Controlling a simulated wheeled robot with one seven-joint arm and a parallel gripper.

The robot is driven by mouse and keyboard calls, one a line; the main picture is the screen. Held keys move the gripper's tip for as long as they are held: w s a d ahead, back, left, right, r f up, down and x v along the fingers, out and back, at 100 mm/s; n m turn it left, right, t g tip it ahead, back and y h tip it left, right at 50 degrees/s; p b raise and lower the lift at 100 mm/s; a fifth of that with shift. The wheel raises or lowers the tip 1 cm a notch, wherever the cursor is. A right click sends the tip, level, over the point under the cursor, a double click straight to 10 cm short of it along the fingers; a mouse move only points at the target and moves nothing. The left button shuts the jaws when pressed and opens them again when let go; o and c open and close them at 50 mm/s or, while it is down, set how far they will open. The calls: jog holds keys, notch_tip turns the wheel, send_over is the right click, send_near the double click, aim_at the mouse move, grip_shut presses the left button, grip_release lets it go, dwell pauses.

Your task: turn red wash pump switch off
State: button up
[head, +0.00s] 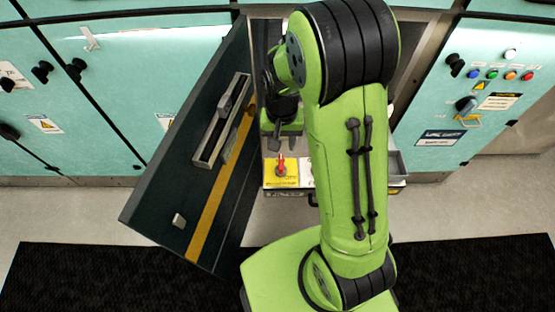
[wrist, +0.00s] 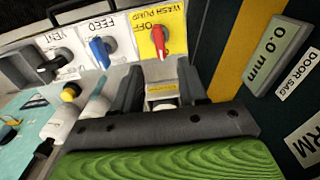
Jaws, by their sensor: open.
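The red wash pump switch (wrist: 160,42) is a red knob on a yellow plate (wrist: 176,28) lettered "WASH PUMP" and "OFF". It also shows in the head view, where the red knob (head: 281,166) stands on the yellow plate (head: 279,181) inside the open bay. My gripper (wrist: 160,82) is open and empty in the wrist view. Its two dark fingers point toward the yellow plate, with the red knob just beyond the gap between them. They look apart from the knob. In the head view my arm hides part of the bay.
A blue feed switch (wrist: 100,50) and a black vent switch (wrist: 52,67) sit left of the red one. The open dark door (head: 185,185) stands close on the left in the head view. Teal cabinets (head: 150,70) flank the bay.

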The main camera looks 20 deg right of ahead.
aim_at(281, 162)
notch_tip(281, 162, down, 9)
jog(key=b, duration=0.2)
jog(key=shift+f+b, duration=0.15)
jog(key=shift+b, duration=0.15)
jog(key=shift+d, duration=0.1)
jog(key=shift+c, duration=0.4)
grip_shut()
